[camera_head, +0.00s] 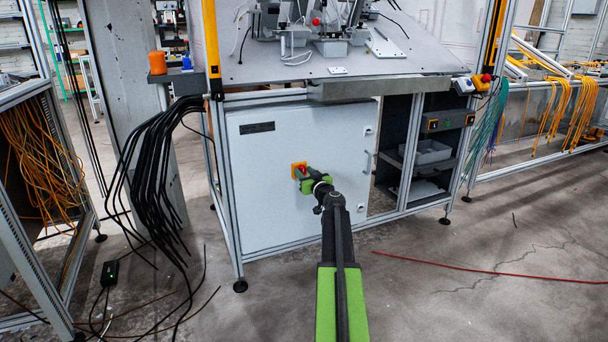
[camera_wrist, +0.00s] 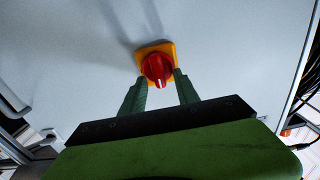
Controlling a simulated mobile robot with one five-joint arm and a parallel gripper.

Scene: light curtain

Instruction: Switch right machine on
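A red rotary switch on a yellow square plate (camera_head: 299,169) sits on the front of the white cabinet (camera_head: 262,205). In the wrist view the red knob (camera_wrist: 157,68) is near the top centre, its ridge running roughly up and down the picture. My gripper (camera_head: 305,181) is right at the switch and partly covers it in the head view. In the wrist view its two green fingers (camera_wrist: 160,77) are apart, with tips at the lower left and right of the knob. I cannot tell whether they touch it.
A worktable (camera_head: 270,68) with equipment stands above the cabinet. A smaller control panel (camera_head: 447,121) is on the right, over grey bins (camera_head: 427,152). Black cables (camera_head: 150,165) hang at left. A red cable (camera_head: 480,270) lies across the otherwise open floor at right.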

